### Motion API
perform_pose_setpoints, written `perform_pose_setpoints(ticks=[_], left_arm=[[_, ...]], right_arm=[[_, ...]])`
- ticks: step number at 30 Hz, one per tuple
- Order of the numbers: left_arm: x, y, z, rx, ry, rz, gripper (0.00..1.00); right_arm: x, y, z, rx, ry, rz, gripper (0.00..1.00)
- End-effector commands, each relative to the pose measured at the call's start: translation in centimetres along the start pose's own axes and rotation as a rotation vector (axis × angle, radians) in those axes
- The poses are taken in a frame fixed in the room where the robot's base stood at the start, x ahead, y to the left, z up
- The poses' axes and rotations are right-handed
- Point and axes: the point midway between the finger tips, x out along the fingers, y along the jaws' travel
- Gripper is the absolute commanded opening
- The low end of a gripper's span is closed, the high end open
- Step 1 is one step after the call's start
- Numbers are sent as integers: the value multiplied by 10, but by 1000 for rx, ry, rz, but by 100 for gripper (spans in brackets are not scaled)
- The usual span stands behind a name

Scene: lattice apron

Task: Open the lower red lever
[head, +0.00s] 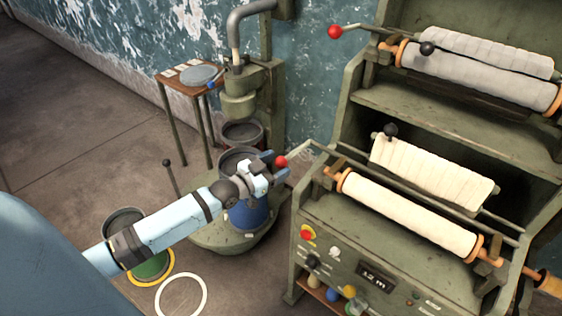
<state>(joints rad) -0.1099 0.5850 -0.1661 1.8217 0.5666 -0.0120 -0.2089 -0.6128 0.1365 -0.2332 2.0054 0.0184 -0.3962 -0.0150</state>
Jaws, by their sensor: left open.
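The lower red lever is a metal rod ending in a red ball (281,162), on the left side of the green machine (352,235). My left gripper (272,169) is open, with its blue-tipped fingers right at the red ball. I cannot tell whether they touch it. An upper lever with another red ball (335,31) sticks out above, at the top roller. My right gripper is not in view.
The machine carries a lower white roller (408,213) and an upper white roller (480,78). A green press (240,90) and a blue container (249,214) stand behind my left arm. A small wooden table (168,77) is at the wall. Open floor lies at left.

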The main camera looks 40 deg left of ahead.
Motion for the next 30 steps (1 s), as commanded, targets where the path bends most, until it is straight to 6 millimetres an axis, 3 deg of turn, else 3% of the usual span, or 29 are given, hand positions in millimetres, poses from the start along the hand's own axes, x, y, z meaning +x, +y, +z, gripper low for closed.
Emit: perform_pose_setpoints(ticks=[6, 15, 17, 24, 30], left_arm=[[18, 0, 0, 1, 0, 0, 64], [21, 0, 0, 0, -1, 1, 64], [20, 0, 0, 0, -1, 1, 55], [20, 0, 0, 0, -1, 1, 0], [23, -1, -2, -1, -8, 2, 0]], right_arm=[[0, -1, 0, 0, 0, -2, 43], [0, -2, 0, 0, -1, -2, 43], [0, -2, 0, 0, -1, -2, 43], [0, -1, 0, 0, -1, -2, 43], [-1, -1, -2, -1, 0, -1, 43]])
